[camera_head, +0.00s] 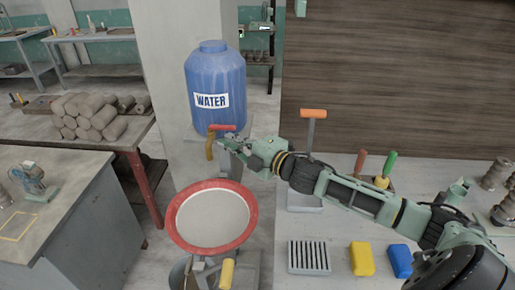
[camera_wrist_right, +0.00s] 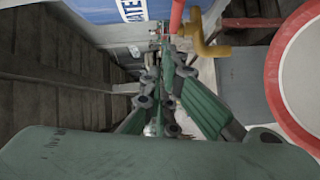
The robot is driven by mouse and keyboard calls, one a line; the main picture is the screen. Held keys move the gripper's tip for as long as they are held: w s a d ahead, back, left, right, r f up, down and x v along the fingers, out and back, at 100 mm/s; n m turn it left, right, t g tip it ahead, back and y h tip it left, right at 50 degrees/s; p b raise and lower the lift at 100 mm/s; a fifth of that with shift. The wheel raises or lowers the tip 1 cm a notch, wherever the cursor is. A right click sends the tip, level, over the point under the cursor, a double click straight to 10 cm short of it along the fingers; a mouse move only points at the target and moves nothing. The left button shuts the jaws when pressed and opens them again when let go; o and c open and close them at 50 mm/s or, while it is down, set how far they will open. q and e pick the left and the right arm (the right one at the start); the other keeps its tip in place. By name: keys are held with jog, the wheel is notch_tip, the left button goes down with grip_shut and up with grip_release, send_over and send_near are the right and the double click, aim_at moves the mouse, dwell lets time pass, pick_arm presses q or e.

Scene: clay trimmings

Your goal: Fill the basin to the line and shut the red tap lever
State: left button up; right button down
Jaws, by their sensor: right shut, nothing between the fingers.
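The red tap lever (camera_head: 222,127) lies roughly level on top of the yellow-brown tap (camera_head: 209,149), below the blue water barrel (camera_head: 214,90). The basin (camera_head: 172,222), with a wide red rim and pale grey inside, stands below the tap. I see no stream from the spout and cannot make out a fill line or water level. My right gripper (camera_head: 224,142) is shut and empty, just right of the tap and under the lever. In the right wrist view, the lever (camera_wrist_right: 177,14) and tap (camera_wrist_right: 212,48) appear just beyond the fingers (camera_wrist_right: 168,85). Any contact is unclear. My left gripper is out of view.
The worktop at right holds a grey slotted block (camera_head: 309,257), a yellow block (camera_head: 361,258), a blue block (camera_head: 400,260) and an orange-handled tool (camera_head: 313,114). Clay rolls (camera_head: 90,112) lie on a table at left. Open floor shows between left tables and basin.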

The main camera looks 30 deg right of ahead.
pick_arm(q)
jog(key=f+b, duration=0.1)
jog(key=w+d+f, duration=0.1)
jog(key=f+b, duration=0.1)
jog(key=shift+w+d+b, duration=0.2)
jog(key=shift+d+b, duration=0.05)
jog(key=shift+b, duration=0.1)
pick_arm(e)
jog(key=s+d, duration=0.5)
jog(key=shift+d+f, duration=0.25)
jog(key=shift+d, duration=0.1)
jog(key=shift+s, duration=0.1)
